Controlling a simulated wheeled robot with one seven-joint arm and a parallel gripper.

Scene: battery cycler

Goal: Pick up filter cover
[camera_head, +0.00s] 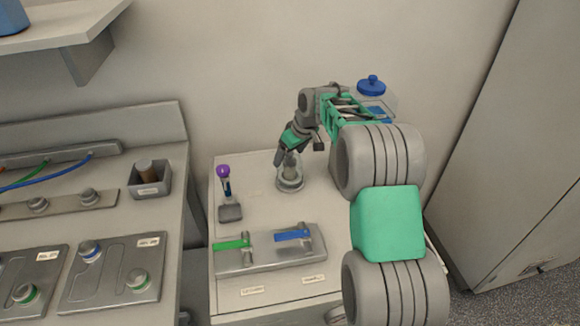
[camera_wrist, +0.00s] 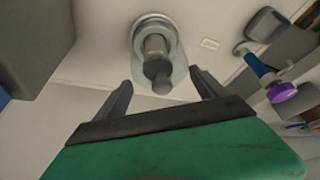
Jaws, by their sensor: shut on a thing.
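My gripper (camera_head: 286,150) reaches down from above at the middle of the white bench. Its two fingers are apart but closed on the clear filter cover (camera_head: 294,163), a see-through cylinder. In the wrist view the cover (camera_wrist: 180,60) shows between the fingertips, around a grey cylindrical core with a rounded end. Below it is a round grey base (camera_head: 290,186) on the bench top. Whether the cover is seated on the base or slightly raised I cannot tell. My fingers partly hide the cover in the head view.
A purple-capped tool (camera_head: 224,172) on a grey stand is just left. A metal plate (camera_head: 285,260) with green and blue handles lies in front. A blue-lidded clear jar (camera_head: 372,86) is behind my arm. A tall cabinet (camera_head: 500,160) stands at right.

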